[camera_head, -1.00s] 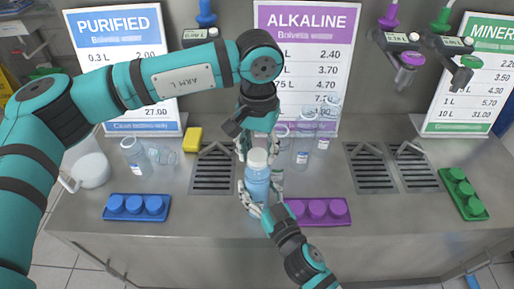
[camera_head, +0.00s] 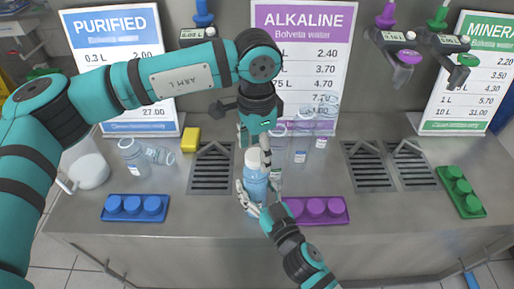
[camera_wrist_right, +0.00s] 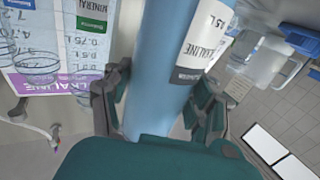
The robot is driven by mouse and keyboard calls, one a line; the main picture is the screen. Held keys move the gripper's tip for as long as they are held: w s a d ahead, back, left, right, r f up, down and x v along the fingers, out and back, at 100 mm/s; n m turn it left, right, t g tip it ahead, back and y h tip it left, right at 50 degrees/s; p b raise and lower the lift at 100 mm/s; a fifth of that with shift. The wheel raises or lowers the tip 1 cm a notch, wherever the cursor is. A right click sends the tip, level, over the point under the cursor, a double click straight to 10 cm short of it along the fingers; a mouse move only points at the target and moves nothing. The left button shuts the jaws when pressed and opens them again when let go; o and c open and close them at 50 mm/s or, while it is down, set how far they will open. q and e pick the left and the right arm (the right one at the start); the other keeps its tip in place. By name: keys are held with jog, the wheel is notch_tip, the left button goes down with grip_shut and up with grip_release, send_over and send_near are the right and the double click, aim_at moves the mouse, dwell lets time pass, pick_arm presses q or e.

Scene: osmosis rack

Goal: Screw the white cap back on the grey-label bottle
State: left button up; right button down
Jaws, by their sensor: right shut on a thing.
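A blue water-filled bottle (camera_head: 255,185) stands upright at the middle of the counter's front, with a white cap (camera_head: 252,158) on its top; how tightly it sits cannot be told. In the right wrist view the bottle (camera_wrist_right: 160,70) carries a pale label reading 0.5 L ALKALINE. My right gripper (camera_head: 259,203) is shut around the bottle's body. My left gripper (camera_head: 256,146) points down over the cap, its fingers spread apart, one on the left and one on the right, with no clear contact with the cap.
A purple cap tray (camera_head: 318,222) lies just right of the bottle, a blue one (camera_head: 135,216) at left and a green one (camera_head: 461,191) at right. Clear bottles (camera_head: 301,150) stand behind my grippers. A yellow sponge (camera_head: 190,139) and a white jug (camera_head: 90,170) are at left.

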pick_arm(q)
jog(key=shift+r, duration=2.25)
jog(key=shift+c, duration=0.5)
